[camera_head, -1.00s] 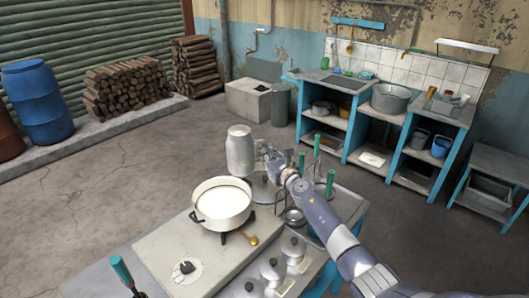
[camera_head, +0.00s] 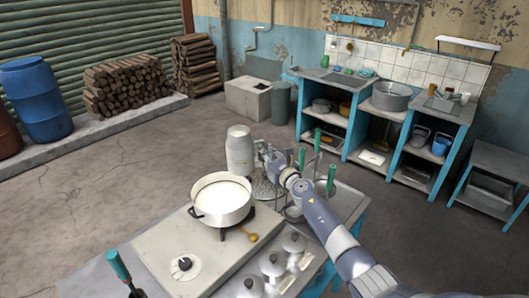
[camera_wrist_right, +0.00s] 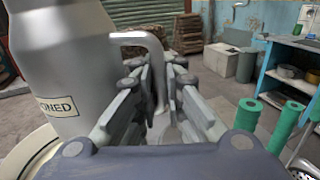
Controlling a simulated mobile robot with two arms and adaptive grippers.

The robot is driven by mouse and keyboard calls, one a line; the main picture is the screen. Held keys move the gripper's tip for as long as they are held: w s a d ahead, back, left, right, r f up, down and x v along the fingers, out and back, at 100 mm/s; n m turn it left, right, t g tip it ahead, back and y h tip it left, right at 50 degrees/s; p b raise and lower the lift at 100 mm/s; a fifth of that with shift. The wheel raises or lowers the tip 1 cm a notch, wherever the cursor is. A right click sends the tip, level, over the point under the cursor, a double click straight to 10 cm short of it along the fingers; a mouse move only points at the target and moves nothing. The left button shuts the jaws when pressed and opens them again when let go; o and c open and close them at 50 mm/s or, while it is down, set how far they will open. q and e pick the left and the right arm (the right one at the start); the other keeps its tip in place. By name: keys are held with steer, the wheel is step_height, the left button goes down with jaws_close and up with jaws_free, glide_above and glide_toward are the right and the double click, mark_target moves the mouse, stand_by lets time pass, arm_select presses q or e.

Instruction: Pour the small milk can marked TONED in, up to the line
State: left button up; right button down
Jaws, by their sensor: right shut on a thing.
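The grey metal milk can (camera_head: 240,152) is upright, just behind and above the pot's right rim in the head view. In the right wrist view the can (camera_wrist_right: 62,55) fills the left side, and its label (camera_wrist_right: 55,106) shows the letters "ONED". My right gripper (camera_head: 264,152) is shut on the can's handle (camera_wrist_right: 150,42), at the can's right side. The wide white pot (camera_head: 222,216) stands on the stove with white milk (camera_head: 220,196) in it. No line can be made out inside the pot. My left gripper is not in view.
Green-handled tools (camera_head: 331,178) rise near my right arm. A sink counter (camera_head: 345,80) stands at the back.

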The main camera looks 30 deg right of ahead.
steer(key=shift+d+r, duration=0.15)
steer(key=shift+r, duration=0.35)
steer(key=shift+d+r+n, duration=0.2)
steer(key=shift+r+n, duration=0.05)
steer(key=shift+n, duration=0.05)
steer(key=shift+d+r+n+p, duration=0.5)
steer(key=shift+d+r+n, duration=0.05)
steer(key=shift+r+n, duration=0.25)
steer(key=shift+d+r+n+p, duration=0.15)
steer(key=shift+d+r+n, duration=0.15)
steer(key=shift+r+n, duration=0.25)
steer(key=shift+d+r+n+p, duration=0.15)
steer(key=shift+d+r+n, duration=0.1)
steer(key=shift+r+n, duration=0.25)
steer(key=shift+d+f+n+b, duration=0.3)
steer(key=shift+f+n+b, duration=0.2)
steer(key=shift+n+b, duration=0.55)
steer(key=shift+n, duration=0.3)
steer(key=shift+a+r+n, duration=0.1)
steer(key=shift+r+n, duration=0.05)
steer(key=shift+n, duration=0.7)
steer(key=shift+a+r+n, duration=0.1)
steer(key=shift+r+n, duration=0.05)
steer(key=shift+n, duration=0.7)
steer(key=shift+a+r+n+p, duration=0.1)
steer(key=shift+n+p, duration=0.3)
steer(key=shift+n, duration=0.1)
